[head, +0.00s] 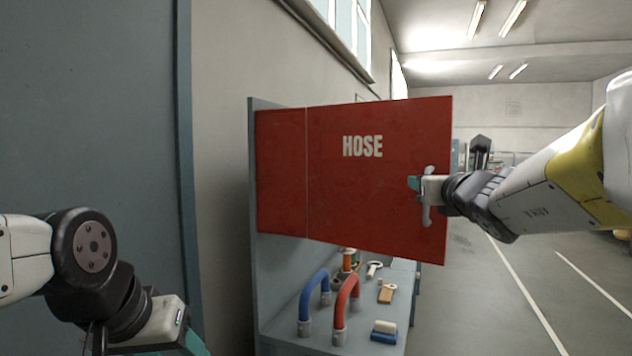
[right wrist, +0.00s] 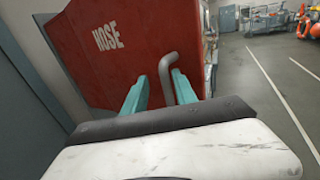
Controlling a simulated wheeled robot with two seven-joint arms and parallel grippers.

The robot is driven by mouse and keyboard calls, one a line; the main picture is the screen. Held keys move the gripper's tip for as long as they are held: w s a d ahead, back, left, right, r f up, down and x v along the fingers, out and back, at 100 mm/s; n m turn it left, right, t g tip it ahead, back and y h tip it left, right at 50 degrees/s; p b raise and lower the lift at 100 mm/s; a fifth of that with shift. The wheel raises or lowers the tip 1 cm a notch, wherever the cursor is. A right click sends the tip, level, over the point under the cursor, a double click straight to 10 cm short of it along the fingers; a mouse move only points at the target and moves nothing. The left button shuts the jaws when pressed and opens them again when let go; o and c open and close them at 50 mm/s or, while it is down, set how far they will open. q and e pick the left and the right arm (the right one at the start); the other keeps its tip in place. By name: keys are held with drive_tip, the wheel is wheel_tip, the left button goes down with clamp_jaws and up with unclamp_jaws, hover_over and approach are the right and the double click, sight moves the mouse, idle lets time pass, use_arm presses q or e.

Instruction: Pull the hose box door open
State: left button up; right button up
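The red hose box door (head: 380,180) bears the word HOSE and spans the middle of the head view. Its right edge looks nearer than its left; I cannot tell whether it stands ajar. A grey handle (head: 427,214) is near its right edge. My right gripper (head: 414,184) is at the handle. In the right wrist view, its teal fingers (right wrist: 160,90) are apart, with the bent grey handle (right wrist: 168,66) between them, closer to the right finger. Contact is unclear. My left gripper (head: 190,346) is low at the left, its fingertips cut off by the frame.
Below the door, a grey shelf (head: 280,327) holds a blue curved hose (head: 312,293), a red curved hose (head: 346,300) and several small parts. A blue-grey panel (head: 90,110) stands at the left. The floor (head: 490,310) at the right is open.

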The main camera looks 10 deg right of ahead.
drive_tip(key=s, duration=0.6)
drive_tip(key=shift+s+a, duration=0.3)
drive_tip(key=shift+s, duration=0.1)
drive_tip(key=s+a+f+n+g+y, duration=0.25)
drive_tip(key=a+f+n+y, duration=0.2)
drive_tip(key=a+n, duration=0.55)
drive_tip(key=s+a+f+n+g+y, duration=0.1)
drive_tip(key=a+f+n+g+y, duration=0.25)
drive_tip(key=a+f+n, duration=0.6)
drive_tip(key=s+d+f+n+g+h, duration=0.3)
drive_tip(key=s+f+n, duration=0.4)
drive_tip(key=n, duration=1.1)
drive_tip(key=f+g+h, duration=0.1)
drive_tip(key=g, duration=0.1)
drive_tip(key=shift+s+g+h, duration=0.3)
drive_tip(key=shift+g, duration=0.1)
